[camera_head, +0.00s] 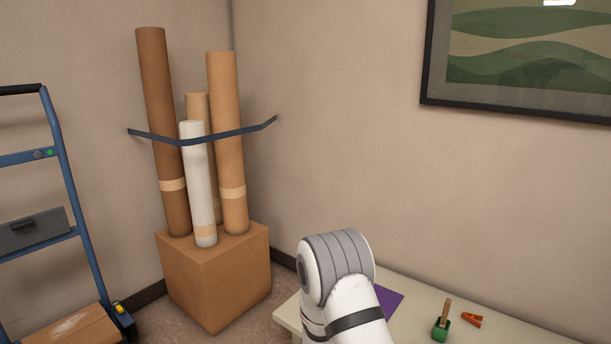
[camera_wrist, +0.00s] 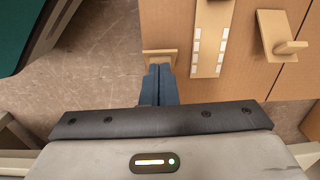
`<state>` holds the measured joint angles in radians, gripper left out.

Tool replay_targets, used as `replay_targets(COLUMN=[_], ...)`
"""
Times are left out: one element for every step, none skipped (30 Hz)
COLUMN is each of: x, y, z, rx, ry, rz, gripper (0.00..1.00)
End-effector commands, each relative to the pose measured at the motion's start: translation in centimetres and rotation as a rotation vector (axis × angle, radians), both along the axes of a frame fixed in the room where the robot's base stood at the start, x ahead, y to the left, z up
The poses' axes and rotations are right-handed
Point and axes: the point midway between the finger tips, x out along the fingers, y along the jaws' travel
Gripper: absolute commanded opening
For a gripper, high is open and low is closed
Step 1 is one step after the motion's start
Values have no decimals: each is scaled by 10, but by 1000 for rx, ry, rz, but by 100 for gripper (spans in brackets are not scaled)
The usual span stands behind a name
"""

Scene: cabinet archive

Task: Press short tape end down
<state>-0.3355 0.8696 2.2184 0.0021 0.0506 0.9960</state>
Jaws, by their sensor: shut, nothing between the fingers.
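A dark blue tape (camera_head: 205,139) runs across several upright cardboard tubes in the corner. Its left end (camera_head: 131,131) reaches the left wall, and its right end (camera_head: 274,119) angles up at the right wall. I cannot tell which end is the short one, or whether either end lies flat. In the wrist view my gripper (camera_wrist: 160,72) has its two blue-grey fingers together, with nothing between them. No tape is recognisable in the wrist view, and the head view does not show the gripper.
A blue cart (camera_head: 65,170) stands left. A pale table (camera_head: 410,300) at front right bears a purple sheet (camera_head: 388,301), a green-based tool (camera_head: 441,328) and an orange clip (camera_head: 472,319). A tan peg (camera_wrist: 290,47) juts out in the wrist view.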

Motion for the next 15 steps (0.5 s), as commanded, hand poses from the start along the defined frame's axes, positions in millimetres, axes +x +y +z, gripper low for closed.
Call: replay_targets(x=[2, 2, 2, 2, 2, 2, 2, 2, 2, 2, 2, 2, 2, 2, 2], y=[-2, -2, -2, -2, -2, -2, -2, -2, -2, -2, -2, -2, -2, -2, -1], z=[-10, -10, -10, -10, -10, -10, -10, -10, -10, -9, -9, -7, -6, -4, 0], rx=[0, 0, 0, 0, 0, 0, 0, 0, 0, 0, 0, 1, 1, 1, 1], ry=[-3, -3, -3, -3, -3, -3, -3, -3, -3, -3, -3, -3, -3, -3, -3], rz=[-4, -4, -4, -4, -4, -4, -4, -4, -3, -3, -3, -3, -3, -3, -3], gripper=[0, 0, 0, 0, 0, 0, 0, 0, 0, 0, 0, 0, 0, 0, 0])
